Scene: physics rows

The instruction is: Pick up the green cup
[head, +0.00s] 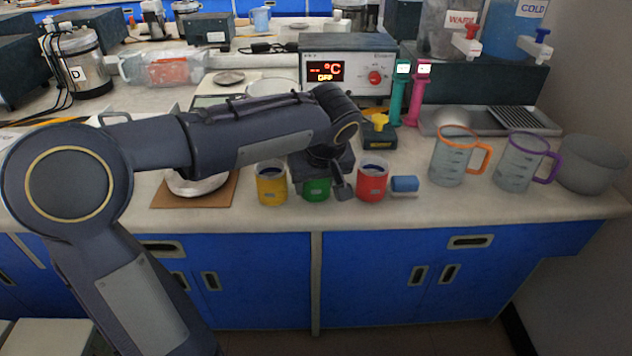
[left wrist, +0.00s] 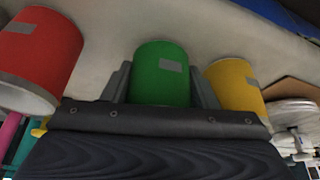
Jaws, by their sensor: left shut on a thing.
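The green cup (head: 316,189) stands on the light counter between a yellow cup (head: 271,184) and a red cup (head: 372,182). My left gripper (head: 326,186) reaches it from above and behind and hides much of it in the head view. In the left wrist view the green cup (left wrist: 160,76) sits between the two grey fingers (left wrist: 162,86), which are shut on it. The red cup (left wrist: 40,55) is just left of the gripper there and the yellow cup (left wrist: 236,88) just right. My right gripper does not show.
A blue block (head: 405,184) lies right of the red cup. Orange-rimmed (head: 452,160) and purple-rimmed (head: 521,162) jugs stand farther right. A bowl on a brown board (head: 222,196) is at left. The counter's front edge is close to the cups.

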